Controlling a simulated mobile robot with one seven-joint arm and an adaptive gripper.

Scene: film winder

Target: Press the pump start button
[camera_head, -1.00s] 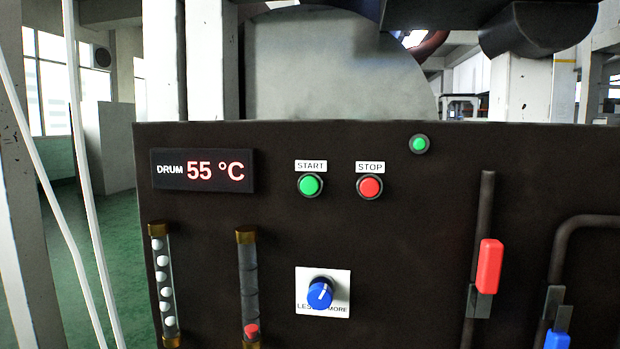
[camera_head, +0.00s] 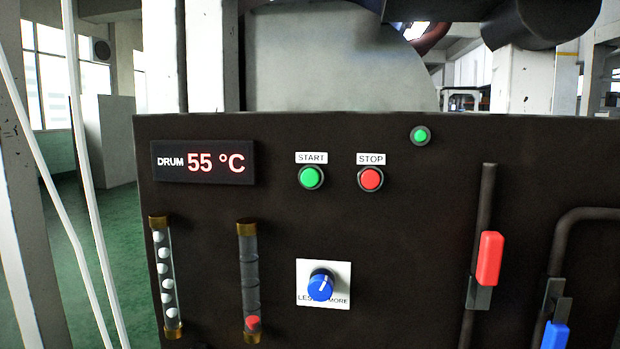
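A round green button (camera_head: 311,177) sits on the dark panel (camera_head: 400,240), under a white label that reads START (camera_head: 311,158). Right of it is a red button (camera_head: 370,179) under a label that reads STOP (camera_head: 371,159). A smaller green button or lamp (camera_head: 420,135) without a label sits near the panel's top edge. No label in view has the word pump. My gripper is not in view, and nothing covers the buttons.
The drum display (camera_head: 203,163) reads 55 °C. Below are two sight tubes (camera_head: 167,278) (camera_head: 249,285), a blue knob (camera_head: 321,285), a red lever handle (camera_head: 489,258) and a blue handle (camera_head: 555,335). Dark rounded parts hang at the top right. The space before the buttons looks clear.

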